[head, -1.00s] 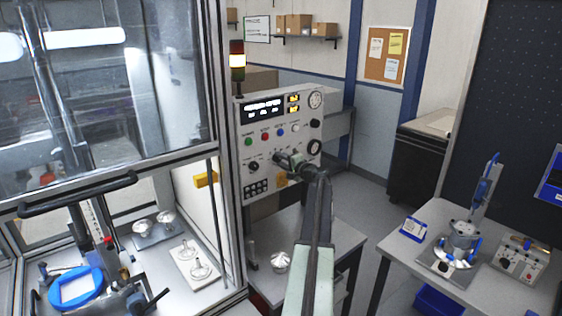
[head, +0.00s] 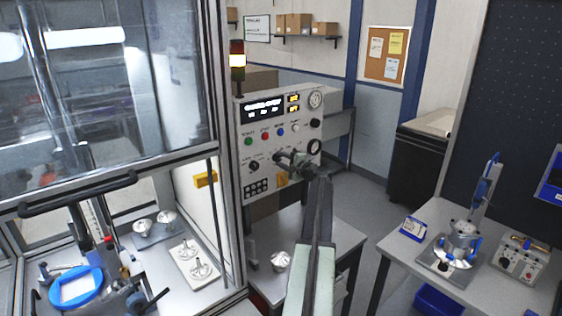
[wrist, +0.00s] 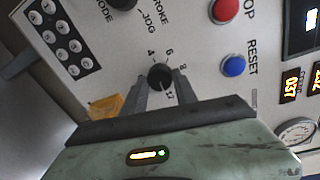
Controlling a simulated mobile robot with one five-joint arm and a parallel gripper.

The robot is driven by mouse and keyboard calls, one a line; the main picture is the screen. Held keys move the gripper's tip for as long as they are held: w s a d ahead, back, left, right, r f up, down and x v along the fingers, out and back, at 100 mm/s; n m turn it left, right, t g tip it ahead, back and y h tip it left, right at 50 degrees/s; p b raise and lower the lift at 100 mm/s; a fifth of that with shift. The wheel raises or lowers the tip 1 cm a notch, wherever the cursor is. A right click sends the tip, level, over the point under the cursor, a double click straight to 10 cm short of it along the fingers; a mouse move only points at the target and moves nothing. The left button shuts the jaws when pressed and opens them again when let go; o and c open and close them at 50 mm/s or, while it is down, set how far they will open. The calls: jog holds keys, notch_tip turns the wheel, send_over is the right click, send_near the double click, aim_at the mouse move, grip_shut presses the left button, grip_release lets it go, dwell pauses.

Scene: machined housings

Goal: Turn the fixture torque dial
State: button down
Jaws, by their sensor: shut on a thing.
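The control panel (head: 300,128) stands upright beyond my arm, with a display, buttons and knobs. The fixture torque dial (wrist: 160,76) is a small dark knob with a white pointer line and printed numbers around it, including 4, 6 and 8. In the wrist view my gripper (wrist: 159,88) is shut on the dial, one finger on each side. In the head view my gripper (head: 288,158) reaches the panel's lower middle and hides the dial.
A red button (wrist: 226,10) and a blue RESET button (wrist: 233,65) sit near the dial. A mode knob and a black keypad (wrist: 66,38) are to the left. A glazed enclosure (head: 110,90) stands close on the left. A bench (head: 400,250) is at right.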

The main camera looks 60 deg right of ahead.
jog(key=shift+r, duration=0.1)
jog(key=c, duration=1)
grip_release()
jog(key=shift+w, duration=0.15)
jog(key=shift+o, duration=0.2)
jog(key=v, duration=0.8)
jog(key=shift+p, duration=0.3)
